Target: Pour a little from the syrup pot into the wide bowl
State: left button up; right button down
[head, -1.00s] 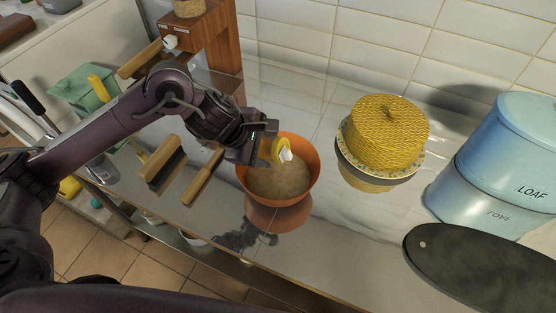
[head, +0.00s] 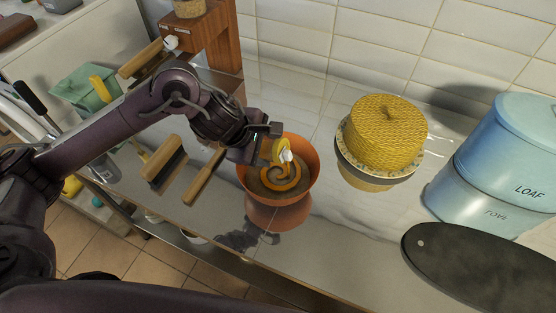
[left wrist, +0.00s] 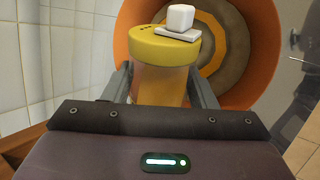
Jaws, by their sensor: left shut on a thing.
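The wide bowl (head: 309,171) is orange and stands upright on the shiny counter. An amber spiral of syrup (head: 283,180) lies on its brownish contents. My left gripper (head: 269,150) is shut on the syrup pot (head: 279,152), which has a yellow lid with a white knob. My right gripper is not in view.
A yellow woven dome (head: 385,130) on a patterned plate and a blue LOAF tin (head: 510,150) stand to the right. A dark board (head: 465,262) lies in front of the tin. Brushes (head: 165,165) lie left of the bowl.

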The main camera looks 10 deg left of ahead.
pick_arm(q)
jog(key=shift+r+y+p, duration=0.3)
jog(key=shift+r+p, duration=0.15)
dwell(0.8)
